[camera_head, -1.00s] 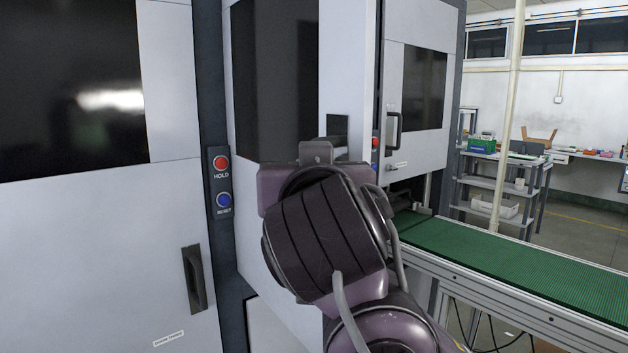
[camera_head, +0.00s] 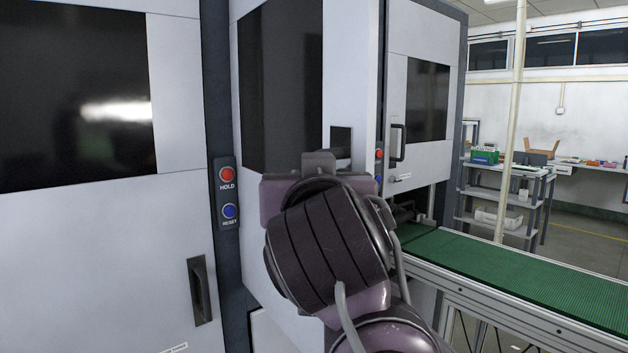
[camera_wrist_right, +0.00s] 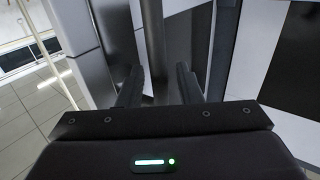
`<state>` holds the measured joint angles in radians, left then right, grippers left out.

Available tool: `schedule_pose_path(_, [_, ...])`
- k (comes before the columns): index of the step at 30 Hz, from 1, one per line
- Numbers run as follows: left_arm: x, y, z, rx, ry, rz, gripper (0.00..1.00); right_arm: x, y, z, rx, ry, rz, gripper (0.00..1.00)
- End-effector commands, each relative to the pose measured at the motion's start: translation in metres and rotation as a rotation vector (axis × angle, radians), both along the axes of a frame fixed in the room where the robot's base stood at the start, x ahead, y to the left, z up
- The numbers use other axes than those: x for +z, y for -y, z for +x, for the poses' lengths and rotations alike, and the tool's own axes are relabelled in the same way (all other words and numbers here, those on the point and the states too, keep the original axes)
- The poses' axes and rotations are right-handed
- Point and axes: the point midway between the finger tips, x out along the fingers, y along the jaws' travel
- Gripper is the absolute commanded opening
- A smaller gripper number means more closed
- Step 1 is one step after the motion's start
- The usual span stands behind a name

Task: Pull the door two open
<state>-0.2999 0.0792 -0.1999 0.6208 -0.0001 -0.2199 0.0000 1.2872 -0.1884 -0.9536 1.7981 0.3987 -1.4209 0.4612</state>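Door two (camera_head: 351,90) is the middle white panel with a dark window. It stands ajar, its right side swung out towards me. My right arm covers its lower right part in the head view, hiding its handle and my gripper there. In the right wrist view my right gripper (camera_wrist_right: 159,72) has its two dark fingers apart. A dark upright bar (camera_wrist_right: 154,30), which looks like the door handle, stands between them with gaps visible on both sides. I cannot tell whether either finger touches it. My left gripper is not in view.
A closed door (camera_head: 75,240) with a dark handle (camera_head: 200,291) is on the left. HOLD and RESET buttons (camera_head: 226,194) are beside it. Another door (camera_head: 428,100) stands at the right. A green conveyor (camera_head: 500,270) runs at lower right. Shelves (camera_head: 505,195) are behind it.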

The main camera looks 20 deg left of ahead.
Motion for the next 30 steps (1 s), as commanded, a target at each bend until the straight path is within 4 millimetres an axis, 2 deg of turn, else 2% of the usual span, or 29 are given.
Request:
schedule_pose_path(5, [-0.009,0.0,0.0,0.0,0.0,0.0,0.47,-0.002,0.006,-0.015,0.002,0.004,0.001,0.32])
schedule_pose_path(12, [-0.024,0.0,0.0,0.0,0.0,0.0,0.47,-0.002,0.024,-0.052,0.002,0.005,0.001,0.32])
schedule_pose_path(16, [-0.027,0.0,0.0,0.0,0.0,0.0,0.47,-0.001,0.03,-0.065,0.001,0.003,0.0,0.32])
schedule_pose_path(30, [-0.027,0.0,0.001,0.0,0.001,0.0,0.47,0.0,0.033,-0.07,0.001,0.001,0.0,0.32])
